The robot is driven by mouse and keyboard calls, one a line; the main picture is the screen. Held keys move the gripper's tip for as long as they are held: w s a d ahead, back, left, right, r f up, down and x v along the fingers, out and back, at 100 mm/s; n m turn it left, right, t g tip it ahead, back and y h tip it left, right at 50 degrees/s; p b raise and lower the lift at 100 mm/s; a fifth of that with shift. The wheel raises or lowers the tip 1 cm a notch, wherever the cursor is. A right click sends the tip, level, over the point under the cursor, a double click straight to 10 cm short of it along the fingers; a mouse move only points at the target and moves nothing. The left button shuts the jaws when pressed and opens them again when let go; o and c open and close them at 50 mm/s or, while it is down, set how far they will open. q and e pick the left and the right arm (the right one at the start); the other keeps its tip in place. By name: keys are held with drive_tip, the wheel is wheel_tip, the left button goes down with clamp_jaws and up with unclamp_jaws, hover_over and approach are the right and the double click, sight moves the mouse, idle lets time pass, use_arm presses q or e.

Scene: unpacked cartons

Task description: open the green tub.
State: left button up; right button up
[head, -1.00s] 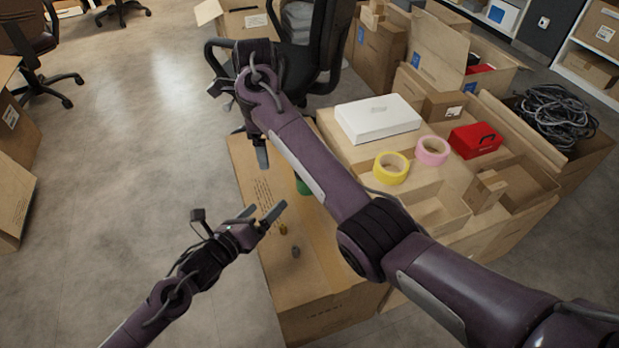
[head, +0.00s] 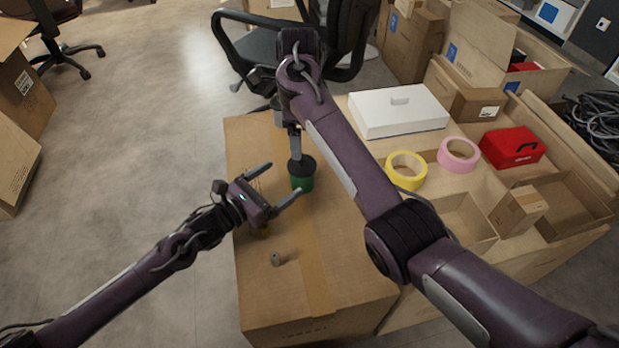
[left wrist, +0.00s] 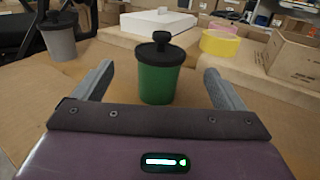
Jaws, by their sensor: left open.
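The green tub (head: 302,184) stands upright on the large brown carton, with a black lid (head: 305,163) on it. In the left wrist view the green tub (left wrist: 160,82) is straight ahead, and its black lid (left wrist: 158,52) has a knob on top. My left gripper (head: 286,181) is open, its fingers pointing at the tub with nothing between them but the view of it; contact does not show. My right gripper (head: 294,138) points down over the tub; one grey finger overlaps the lid in the picture. Its own arm hides the rest.
A grey tub with a black lid (left wrist: 60,36) stands behind left. White box (head: 398,110), yellow tape (head: 406,170), pink tape (head: 458,154) and red box (head: 513,147) are to the right.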

sight(292, 172)
use_arm(q)
drive_tip(key=shift+x, duration=3.95)
drive_tip(key=c, duration=1.3)
drive_tip(key=o, duration=1.3)
